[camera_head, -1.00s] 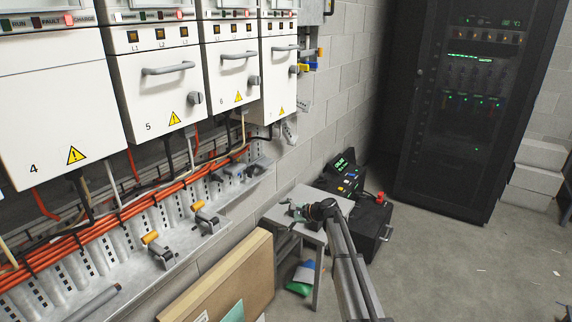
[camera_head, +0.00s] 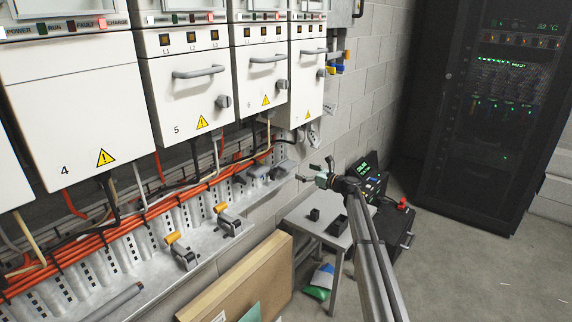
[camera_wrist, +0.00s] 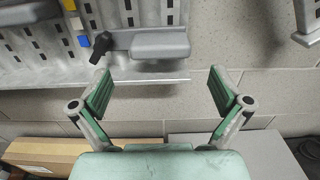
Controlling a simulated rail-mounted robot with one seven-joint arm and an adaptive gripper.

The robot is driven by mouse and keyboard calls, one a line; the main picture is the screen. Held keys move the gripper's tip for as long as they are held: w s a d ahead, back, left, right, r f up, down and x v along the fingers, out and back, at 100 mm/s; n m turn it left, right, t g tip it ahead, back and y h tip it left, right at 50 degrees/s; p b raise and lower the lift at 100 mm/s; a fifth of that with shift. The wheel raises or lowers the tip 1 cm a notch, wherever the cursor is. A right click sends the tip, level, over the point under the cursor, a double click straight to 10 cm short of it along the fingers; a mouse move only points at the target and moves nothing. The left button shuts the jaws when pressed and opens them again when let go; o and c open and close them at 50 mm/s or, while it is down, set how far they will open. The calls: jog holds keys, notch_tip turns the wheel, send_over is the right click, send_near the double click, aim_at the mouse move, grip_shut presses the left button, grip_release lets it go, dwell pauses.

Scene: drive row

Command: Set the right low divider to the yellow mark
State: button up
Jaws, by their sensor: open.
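My gripper (camera_head: 315,173) is open and empty beside the right end of the grey metal ledge in the head view. In the wrist view its green-padded fingers (camera_wrist: 160,88) are spread wide, with only wall between them. A grey block with a dark knob, seemingly the right low divider (camera_wrist: 160,43), sits at the ledge ahead of the fingers, apart from them. It seems to be the rightmost grey piece in the head view (camera_head: 284,169). A small yellow mark (camera_wrist: 76,22) lies left of it, above a blue mark (camera_wrist: 83,40).
Two orange-tipped levers (camera_head: 178,243) stand further left on the ledge. White cabinets (camera_head: 263,75) hang above it. Below are a grey stool (camera_head: 300,222) with small dark boxes and a leaning brown panel (camera_head: 240,280). A black rack (camera_head: 490,110) stands at right.

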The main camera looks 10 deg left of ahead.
aim_at(284, 163)
jog(key=p+x, duration=0.1)
jog(key=x, duration=0.9)
jog(key=shift+a+p, duration=0.15)
jog(key=shift+p, duration=0.15)
